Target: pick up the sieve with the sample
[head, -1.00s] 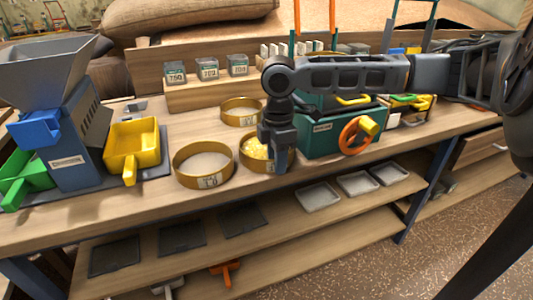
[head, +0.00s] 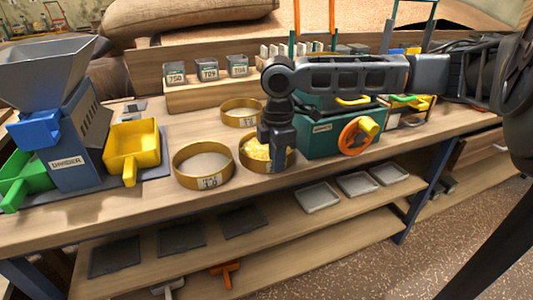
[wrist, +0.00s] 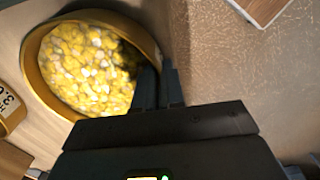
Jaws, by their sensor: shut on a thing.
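The sieve with the sample (head: 244,157) is a round brass-coloured sieve holding yellow and whitish grains. It stands on the bench top, left of the green machine, partly hidden by my gripper (head: 280,164) in the head view. In the wrist view the sieve's rim (wrist: 33,75) and the grains (wrist: 88,65) fill the upper left. My gripper (wrist: 158,88) points down and is shut on the sieve's wall at its right front side. I cannot tell any gap under the sieve.
An empty-looking sieve (head: 178,166) stands just left, and another sieve (head: 223,112) stands behind. The green machine (head: 312,143) with an orange handwheel (head: 355,137) is close on the right. A divider (head: 75,150) with yellow and green pans stands far left. The bench's front edge is near.

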